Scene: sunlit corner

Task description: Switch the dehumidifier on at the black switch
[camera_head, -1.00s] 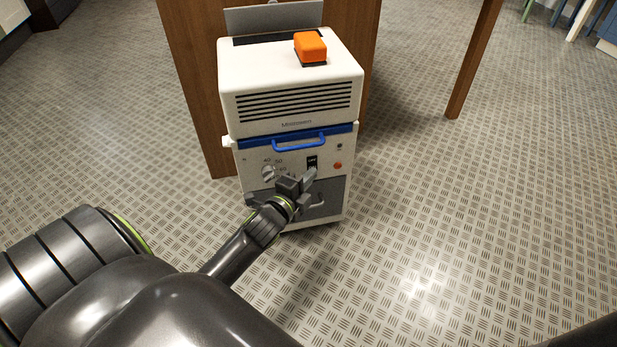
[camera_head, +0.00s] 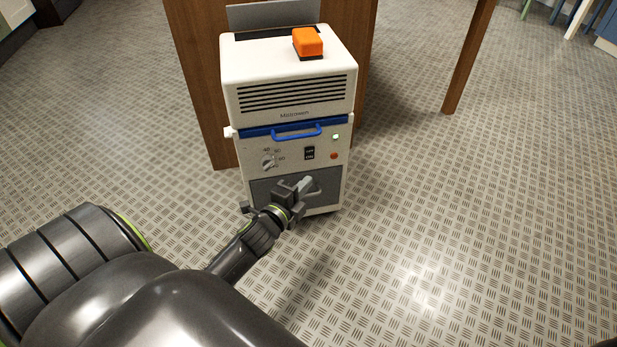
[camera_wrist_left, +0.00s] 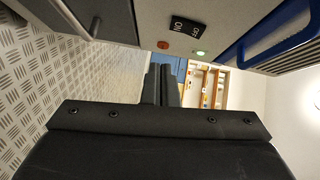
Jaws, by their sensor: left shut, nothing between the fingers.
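The white dehumidifier (camera_head: 290,90) stands on the floor in front of a wooden panel. Its black switch (camera_head: 309,153) is on the front panel, between the dial (camera_head: 268,162) and a red button (camera_head: 334,156). A small lamp (camera_head: 336,136) above the red button glows green. In the left wrist view the switch (camera_wrist_left: 187,27) shows ON and OFF markings, and the lamp (camera_wrist_left: 199,53) is lit there too. My left gripper (camera_head: 306,184) is shut and empty, below the switch in front of the grey lower panel, apart from the switch. My right gripper is not in view.
An orange block-like object (camera_head: 308,42) sits on top of the dehumidifier. A blue handle (camera_head: 297,132) crosses its front above the switch. A wooden leg (camera_head: 470,60) stands to the right. The patterned floor (camera_head: 480,220) at right is clear.

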